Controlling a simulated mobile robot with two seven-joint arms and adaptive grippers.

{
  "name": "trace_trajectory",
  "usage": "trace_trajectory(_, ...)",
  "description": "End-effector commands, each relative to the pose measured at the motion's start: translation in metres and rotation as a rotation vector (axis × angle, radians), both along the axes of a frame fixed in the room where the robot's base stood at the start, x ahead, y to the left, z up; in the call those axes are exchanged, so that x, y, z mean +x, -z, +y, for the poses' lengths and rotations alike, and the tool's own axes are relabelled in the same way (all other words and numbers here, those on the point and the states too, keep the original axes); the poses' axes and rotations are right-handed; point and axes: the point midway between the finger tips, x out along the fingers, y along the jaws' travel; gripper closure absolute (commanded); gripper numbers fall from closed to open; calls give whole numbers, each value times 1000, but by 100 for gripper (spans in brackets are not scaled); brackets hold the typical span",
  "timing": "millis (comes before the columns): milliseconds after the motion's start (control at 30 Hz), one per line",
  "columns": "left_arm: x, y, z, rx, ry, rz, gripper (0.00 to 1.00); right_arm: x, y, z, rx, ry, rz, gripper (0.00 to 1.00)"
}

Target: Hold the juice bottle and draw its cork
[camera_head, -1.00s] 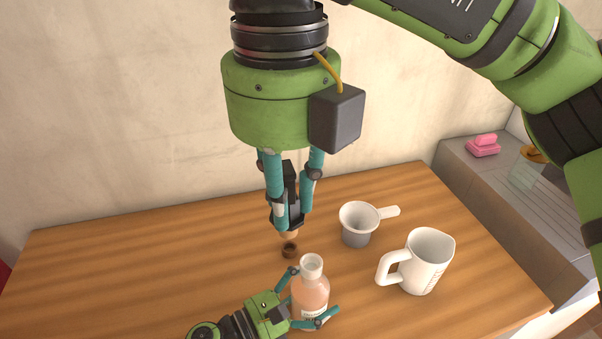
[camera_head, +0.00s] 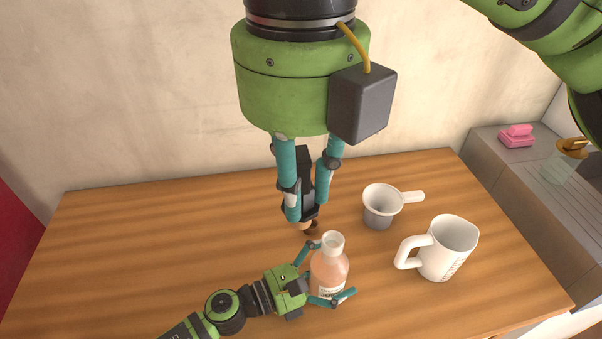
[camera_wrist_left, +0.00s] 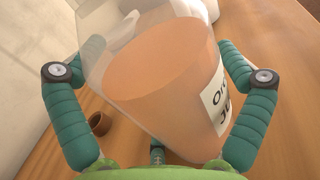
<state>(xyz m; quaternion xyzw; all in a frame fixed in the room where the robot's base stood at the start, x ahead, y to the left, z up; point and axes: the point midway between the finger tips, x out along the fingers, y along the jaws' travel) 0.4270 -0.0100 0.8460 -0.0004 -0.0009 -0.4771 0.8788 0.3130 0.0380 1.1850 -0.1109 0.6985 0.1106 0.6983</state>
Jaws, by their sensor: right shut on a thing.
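The juice bottle (camera_head: 329,266) stands upright on the table, with orange juice inside and its mouth uncovered. In the left wrist view the bottle (camera_wrist_left: 160,85) fills the middle, with part of its label showing. My left gripper (camera_head: 333,271) has its fingers on both sides of the bottle; whether they press on it I cannot tell. My right gripper (camera_head: 303,212) points down, behind and left of the bottle's mouth. It is shut on the pale cork (camera_head: 304,225), clear of the bottle.
A small brown ring-like piece (camera_head: 313,229) lies behind the bottle, close to the cork. A grey cup with a white handle (camera_head: 380,205) and a white mug (camera_head: 447,250) stand on the right. The wooden table (camera_head: 150,240) is clear on the left. A pink object (camera_head: 516,136) lies on the grey counter.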

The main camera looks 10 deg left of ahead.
Motion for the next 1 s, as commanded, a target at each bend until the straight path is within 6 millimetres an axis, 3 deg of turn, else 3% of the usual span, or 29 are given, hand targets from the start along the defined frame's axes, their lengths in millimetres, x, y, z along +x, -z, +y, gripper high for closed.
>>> trace_trajectory(233, -6, 2, 9, 1, -1, 4, 0, 0, 0, 0, 0, 0, 0, 100)
trace_trajectory(700, -55, 1, 83, 1, -1, 4, 0, 0, 0, 0, 0, 0, 0, 100)
trace_trajectory(1000, -66, 0, 101, 0, 1, 0, 0, 0, 0, 0, 0, 0, 0, 100)
